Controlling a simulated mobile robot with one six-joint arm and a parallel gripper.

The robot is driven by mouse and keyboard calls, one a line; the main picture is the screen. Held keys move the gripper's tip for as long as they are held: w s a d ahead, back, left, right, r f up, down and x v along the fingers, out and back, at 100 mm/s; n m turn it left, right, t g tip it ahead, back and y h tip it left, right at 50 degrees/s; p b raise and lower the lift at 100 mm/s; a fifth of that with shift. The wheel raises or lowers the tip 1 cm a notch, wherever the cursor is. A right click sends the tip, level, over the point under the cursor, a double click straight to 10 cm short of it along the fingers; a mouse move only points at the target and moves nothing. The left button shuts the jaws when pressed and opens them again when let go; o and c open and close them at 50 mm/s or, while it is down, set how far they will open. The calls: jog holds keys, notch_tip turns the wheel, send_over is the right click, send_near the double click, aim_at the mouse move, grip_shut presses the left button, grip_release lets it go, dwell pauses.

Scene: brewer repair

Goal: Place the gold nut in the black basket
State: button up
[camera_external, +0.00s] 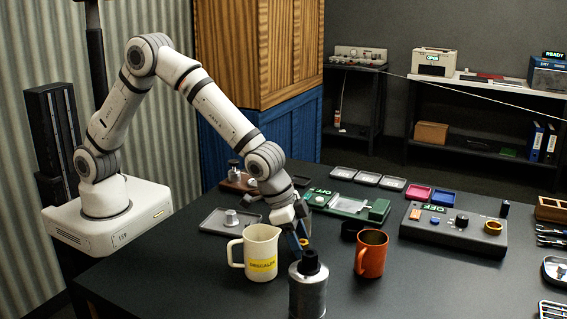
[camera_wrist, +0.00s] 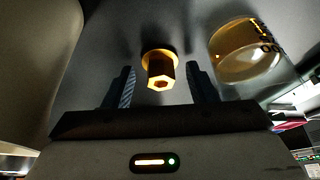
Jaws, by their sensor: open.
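The gold nut (camera_wrist: 160,68) has a hexagonal end and a wider flange. In the wrist view it sits between the two fingers of my gripper (camera_wrist: 161,84), with gaps at both sides. In the external view my gripper (camera_external: 297,234) points down behind the white pitcher, and a small bit of the gold nut (camera_external: 304,242) shows by the fingertips. My gripper is open and holds nothing. A low black round container (camera_external: 352,231), seemingly the black basket, stands to the right of my gripper, partly behind the orange mug. Its inside cannot be seen.
A metal canister (camera_external: 308,290) stands in front. The orange mug (camera_external: 371,254) is to the right. Trays and a control box (camera_external: 455,228) lie behind.

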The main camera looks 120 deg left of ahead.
jog(key=c, duration=0.9)
